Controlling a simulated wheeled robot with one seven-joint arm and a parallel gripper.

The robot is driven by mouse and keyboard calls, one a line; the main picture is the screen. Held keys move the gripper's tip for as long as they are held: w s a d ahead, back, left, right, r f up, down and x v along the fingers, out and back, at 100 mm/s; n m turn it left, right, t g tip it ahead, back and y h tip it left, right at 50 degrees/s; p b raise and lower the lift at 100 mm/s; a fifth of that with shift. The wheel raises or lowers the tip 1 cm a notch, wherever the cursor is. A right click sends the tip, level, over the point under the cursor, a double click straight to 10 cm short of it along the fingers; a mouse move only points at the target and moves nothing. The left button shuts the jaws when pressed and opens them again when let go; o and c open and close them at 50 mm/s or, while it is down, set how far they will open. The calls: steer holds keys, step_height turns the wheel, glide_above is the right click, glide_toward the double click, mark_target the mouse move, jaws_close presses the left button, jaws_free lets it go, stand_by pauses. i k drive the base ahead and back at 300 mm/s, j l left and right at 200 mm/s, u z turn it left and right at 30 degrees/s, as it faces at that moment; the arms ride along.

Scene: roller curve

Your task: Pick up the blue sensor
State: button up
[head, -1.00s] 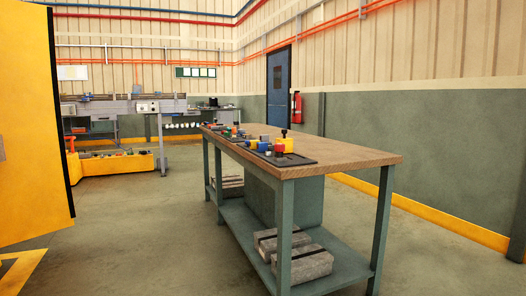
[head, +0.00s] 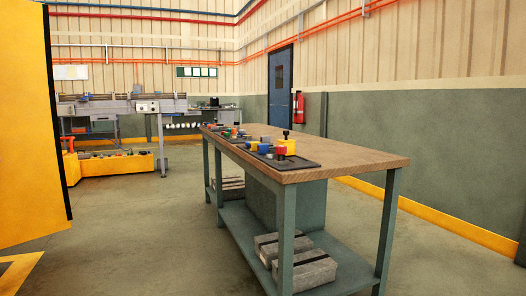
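Several small coloured parts lie on dark trays along the left side of a wooden-topped workbench (head: 350,157). A small blue part (head: 264,148) sits on the near tray (head: 304,164), beside a yellow block with a black knob (head: 286,146) and a small red part (head: 280,151). Whether this blue part is the blue sensor I cannot tell at this size. More small parts stand farther back on the bench, too small to make out. My gripper is not in view.
Grey blocks (head: 305,270) lie on the bench's lower shelf. A yellow panel (head: 30,120) stands close on the left. A yellow bin of parts (head: 110,165) and other benches are at the back. The floor (head: 150,235) between panel and bench is clear.

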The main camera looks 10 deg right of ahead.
mark_target(262, 149)
steer(key=i+u, duration=0.15)
steer(key=i, duration=0.7)
